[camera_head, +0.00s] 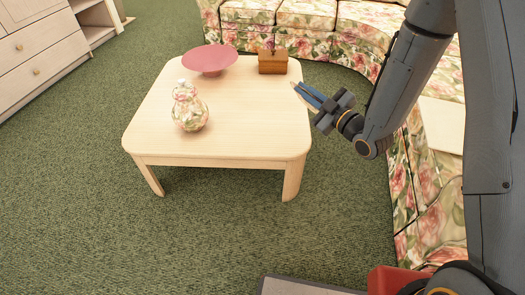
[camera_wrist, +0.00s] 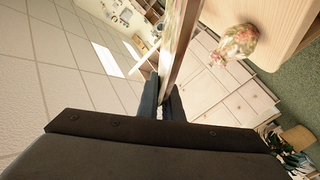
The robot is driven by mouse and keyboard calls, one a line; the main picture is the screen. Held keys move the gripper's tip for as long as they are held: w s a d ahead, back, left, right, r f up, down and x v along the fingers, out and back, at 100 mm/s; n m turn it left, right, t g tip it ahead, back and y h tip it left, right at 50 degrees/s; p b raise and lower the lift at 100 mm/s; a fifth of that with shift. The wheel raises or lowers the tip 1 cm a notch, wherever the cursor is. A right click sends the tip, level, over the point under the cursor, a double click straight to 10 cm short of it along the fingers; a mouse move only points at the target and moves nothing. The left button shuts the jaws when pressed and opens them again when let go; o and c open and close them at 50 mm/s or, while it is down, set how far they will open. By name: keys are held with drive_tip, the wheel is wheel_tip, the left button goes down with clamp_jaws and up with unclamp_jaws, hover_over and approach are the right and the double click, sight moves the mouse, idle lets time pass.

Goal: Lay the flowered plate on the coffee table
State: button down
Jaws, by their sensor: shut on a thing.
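My gripper (camera_head: 306,93) is shut on a thin plate, seen nearly edge-on in the wrist view (camera_wrist: 181,42), where a patterned strip shows along it. The fingers also show in the wrist view (camera_wrist: 165,100), one on each side of the plate's edge. The plate's face is mostly hidden, and in the head view only a pale sliver shows at the fingertips. The light wood coffee table (camera_head: 245,115) stands left of my gripper. The gripper appears at the table's right edge in the head view; its height above the top is hard to tell.
On the table stand a flowered lidded jar (camera_head: 189,108), a pink bowl (camera_head: 210,59) and a wooden box (camera_head: 273,61). The tabletop's middle and front right are clear. A flowered sofa (camera_head: 422,185) runs behind and to the right. A drawer cabinet (camera_head: 38,50) stands far left.

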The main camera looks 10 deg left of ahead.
drive_tip(key=a+f+n+g+y+b, duration=0.4)
drive_tip(key=a+f+n+g+b, duration=0.6)
drive_tip(key=b, duration=0.6)
wheel_tip(320, 180, down, 23)
drive_tip(key=s+a+n+g+b, duration=0.2)
drive_tip(key=n+g+b, duration=0.3)
drive_tip(key=b, duration=1.4)
drive_tip(key=shift+a+r+n+y+b, duration=0.15)
drive_tip(key=shift+a+n+y+b, duration=0.25)
drive_tip(key=shift+n, duration=1.8)
drive_tip(key=c, duration=1.9)
unclamp_jaws()
drive_tip(key=shift+o, duration=0.2)
drive_tip(key=w+d+p, duration=0.1)
drive_tip(key=d+p, duration=0.2)
drive_tip(key=d, duration=0.4)
drive_tip(key=shift+w+d, duration=0.2)
drive_tip(key=shift+d, duration=0.1)
